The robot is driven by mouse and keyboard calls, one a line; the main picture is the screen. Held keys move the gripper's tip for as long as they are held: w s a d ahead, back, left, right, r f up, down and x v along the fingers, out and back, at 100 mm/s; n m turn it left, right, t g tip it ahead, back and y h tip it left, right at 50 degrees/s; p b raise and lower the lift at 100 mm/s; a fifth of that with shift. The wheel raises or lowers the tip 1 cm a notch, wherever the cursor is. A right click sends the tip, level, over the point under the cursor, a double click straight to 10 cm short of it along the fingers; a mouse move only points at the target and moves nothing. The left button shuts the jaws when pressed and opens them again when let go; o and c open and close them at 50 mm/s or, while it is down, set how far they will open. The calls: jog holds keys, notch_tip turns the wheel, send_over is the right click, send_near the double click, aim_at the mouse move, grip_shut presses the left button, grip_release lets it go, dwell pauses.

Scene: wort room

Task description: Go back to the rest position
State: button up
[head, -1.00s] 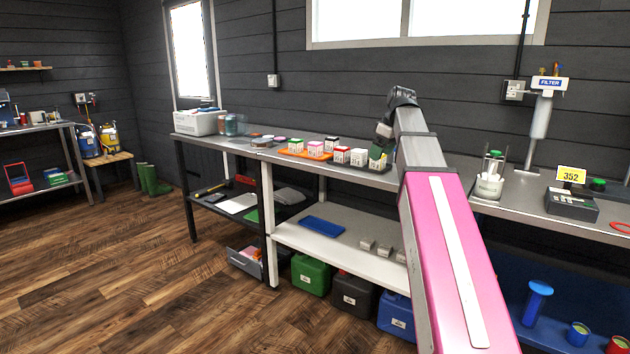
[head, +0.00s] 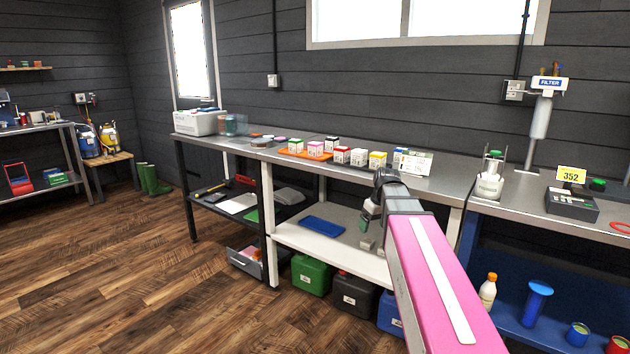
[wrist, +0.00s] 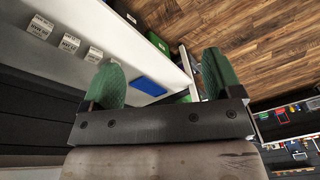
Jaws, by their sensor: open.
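My gripper (head: 366,216) hangs in front of the bench, below the level of the worktop (head: 440,180) and beside the lower shelf. In the wrist view my gripper (wrist: 165,80) shows two green fingers spread wide apart with nothing between them. My pink arm reaches forward from the lower right in the head view. Past the fingertips, the wrist view shows a blue flat item (wrist: 148,84) on the pale shelf and the wooden floor (wrist: 255,50).
Small boxes (head: 358,156) stand in a row on the worktop. Small pale blocks (head: 367,243) lie on the lower shelf near my gripper. Green (head: 311,275) and black (head: 354,293) canisters stand beneath. The floor (head: 120,270) at left is clear.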

jog(key=s+f+m, duration=0.2)
jog(key=s+f, duration=0.5)
jog(key=f, duration=0.4)
jog(key=s+a+f+m+g+h, duration=0.1)
jog(key=s+f+m, duration=0.2)
jog(key=s+f, duration=0.4)
notch_tip(320, 180, down, 5)
jog(key=shift+s+r+h, duration=0.1)
jog(key=shift+s+h, duration=0.2)
jog(key=shift+s, duration=0.1)
jog(key=shift+a, duration=0.1)
